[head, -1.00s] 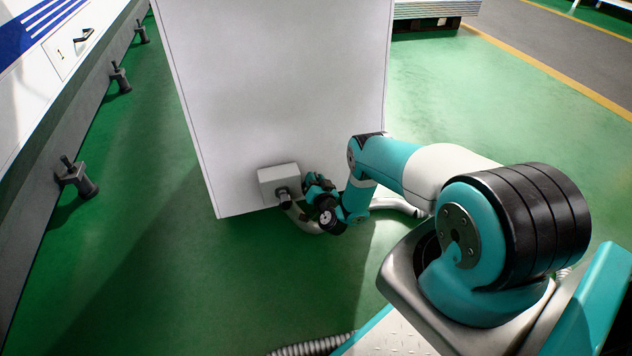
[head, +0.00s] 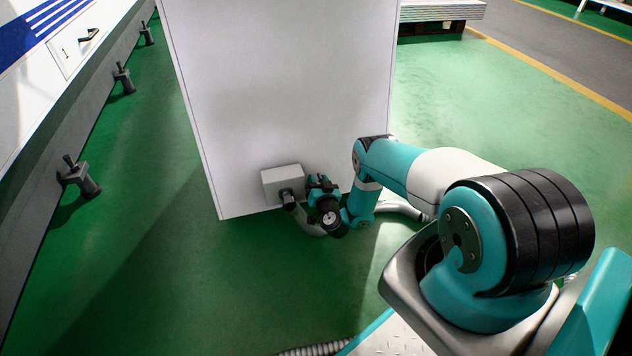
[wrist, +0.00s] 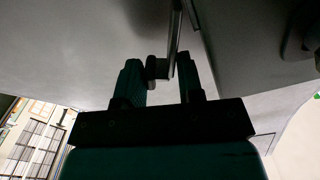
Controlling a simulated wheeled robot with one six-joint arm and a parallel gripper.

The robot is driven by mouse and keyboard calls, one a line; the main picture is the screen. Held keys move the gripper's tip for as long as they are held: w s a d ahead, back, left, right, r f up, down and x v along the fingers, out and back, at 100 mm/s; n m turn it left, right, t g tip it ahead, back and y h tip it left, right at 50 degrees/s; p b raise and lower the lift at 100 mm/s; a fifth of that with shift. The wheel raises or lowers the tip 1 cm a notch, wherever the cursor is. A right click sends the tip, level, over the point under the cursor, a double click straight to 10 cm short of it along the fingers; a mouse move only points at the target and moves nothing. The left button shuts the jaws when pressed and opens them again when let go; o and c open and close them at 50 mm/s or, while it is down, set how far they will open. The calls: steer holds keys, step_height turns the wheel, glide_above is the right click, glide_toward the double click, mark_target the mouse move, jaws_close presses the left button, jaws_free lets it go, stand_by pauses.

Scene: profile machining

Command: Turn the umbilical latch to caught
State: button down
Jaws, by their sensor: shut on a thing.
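A pale grey socket box (head: 283,182) sits low on the front of a tall white cabinet (head: 285,90). A dark plug (head: 288,197) enters its front, with a grey hose (head: 307,224) hanging from it. My gripper (head: 318,184) is at the box's right side. In the wrist view, my gripper (wrist: 160,80) has its two fingers on either side of a small dark piece, which looks like the umbilical latch (wrist: 158,68), and is shut on it. A thin metal strip (wrist: 174,35) rises beside the latch. The latch's angle is hard to tell in the dark; my arm hides it in the head view.
A long machine bed with clamp-like feet (head: 82,177) runs along the left. The hose passes behind my arm near the floor. Open green floor (head: 180,290) lies in front of the cabinet and to its right (head: 500,110).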

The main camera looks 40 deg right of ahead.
steer(key=shift+s+a+f, duration=0.2)
steer(key=shift+s+f, duration=0.1)
steer(key=shift+f, duration=0.15)
steer(key=c, duration=0.9)
jaws_free()
steer(key=shift+f, duration=0.1)
steer(key=shift+w+r, duration=0.1)
steer(key=shift+r, duration=0.1)
steer(key=shift+r, duration=0.15)
steer(key=shift+p+v, duration=7.6)
steer(key=shift+v, duration=1.05)
